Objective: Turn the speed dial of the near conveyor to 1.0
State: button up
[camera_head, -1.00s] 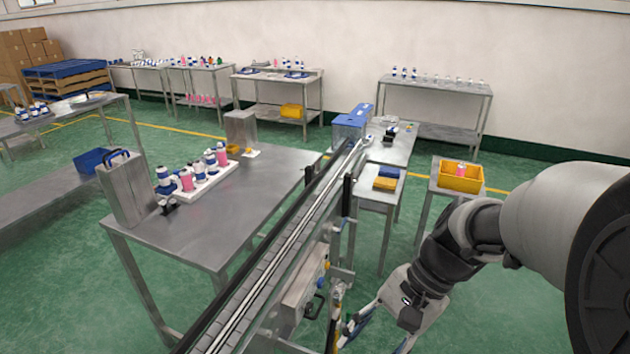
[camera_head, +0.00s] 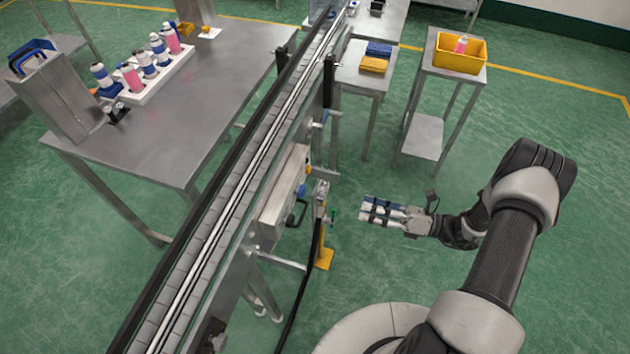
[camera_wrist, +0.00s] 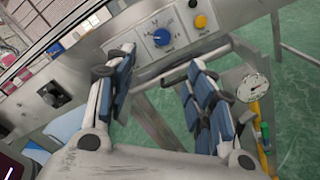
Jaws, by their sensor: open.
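The speed dial (camera_wrist: 161,37) is a round blue knob with a pale scale around it, on the grey control panel in the wrist view. Its marks are too small to read. My gripper (camera_wrist: 160,62) is open and empty; its two blue-padded fingers point toward the panel, the dial showing between and beyond their tips. In the head view, my gripper (camera_head: 366,209) is to the right of the near conveyor (camera_head: 240,180), apart from the control box (camera_head: 285,188) on its side.
A yellow button (camera_wrist: 201,21) sits right of the dial. A gauge (camera_wrist: 252,88) is near the right finger. A black knob (camera_wrist: 52,94) is at the left. A yellow-footed stand (camera_head: 324,258) is beside the conveyor. Open green floor lies around my arm.

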aim_at(305, 191)
jog(key=b+x, duration=0.2)
jog(key=x, duration=1.5)
jog(key=shift+w+a+f, duration=0.1)
jog(key=shift+w, duration=0.15)
jog(key=shift+c, duration=0.6)
jog(key=c, duration=0.9)
